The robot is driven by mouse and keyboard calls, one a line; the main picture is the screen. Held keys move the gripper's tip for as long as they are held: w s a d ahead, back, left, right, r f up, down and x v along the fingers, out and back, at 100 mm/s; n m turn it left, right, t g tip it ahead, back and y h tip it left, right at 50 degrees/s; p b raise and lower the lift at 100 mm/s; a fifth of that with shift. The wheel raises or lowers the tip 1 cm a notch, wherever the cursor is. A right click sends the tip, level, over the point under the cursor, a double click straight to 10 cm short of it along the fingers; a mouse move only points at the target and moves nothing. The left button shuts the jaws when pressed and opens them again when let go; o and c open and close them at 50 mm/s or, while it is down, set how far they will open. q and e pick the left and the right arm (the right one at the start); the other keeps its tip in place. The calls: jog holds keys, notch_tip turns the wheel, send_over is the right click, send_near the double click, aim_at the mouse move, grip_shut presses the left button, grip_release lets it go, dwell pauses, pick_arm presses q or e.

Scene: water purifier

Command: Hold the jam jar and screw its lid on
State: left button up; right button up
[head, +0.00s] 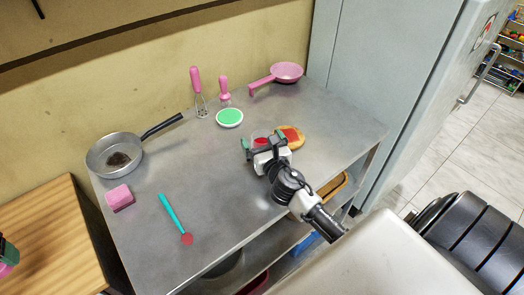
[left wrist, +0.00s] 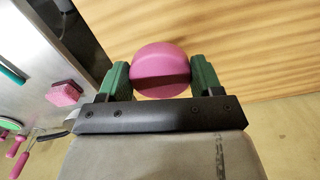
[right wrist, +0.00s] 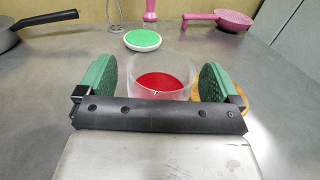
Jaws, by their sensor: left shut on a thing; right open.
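The jam jar (right wrist: 160,80) is a clear open-topped jar with red jam inside, standing on the metal counter. In the head view the jar (head: 262,142) is partly hidden by my right gripper (head: 263,147). My right gripper (right wrist: 160,85) is open, its green pads on either side of the jar with gaps. My left gripper (left wrist: 161,80) is shut on a rounded pink thing (left wrist: 160,65), beside the counter over a wooden surface; I cannot tell if it is the lid. A green disc with a white rim (head: 229,118) lies behind the jar.
A bread slice with red spread (head: 292,136) lies just right of the jar. Mid-counter is clear.

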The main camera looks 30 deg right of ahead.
jog(key=shift+s, duration=0.1)
jog(key=shift+c, duration=0.4)
jog(key=c, duration=1.1)
jog(key=shift+o, duration=0.2)
jog(key=shift+r, duration=0.1)
jog(key=shift+r, duration=0.1)
pick_arm(q)
jog(key=shift+r, duration=0.2)
pick_arm(e)
jog(key=shift+r, duration=0.3)
pick_arm(q)
jog(key=shift+r+p, duration=0.7)
jog(key=shift+p, duration=0.15)
pick_arm(e)
notch_tip(320, 180, up, 4)
jog(key=shift+s+d, duration=0.1)
jog(key=shift+d, duration=0.05)
jog(key=s+d+r, duration=0.6)
jog(key=s, duration=0.3)
jog(key=shift+s+d, duration=0.15)
jog(key=shift+d, duration=0.05)
jog(key=shift+r, duration=0.1)
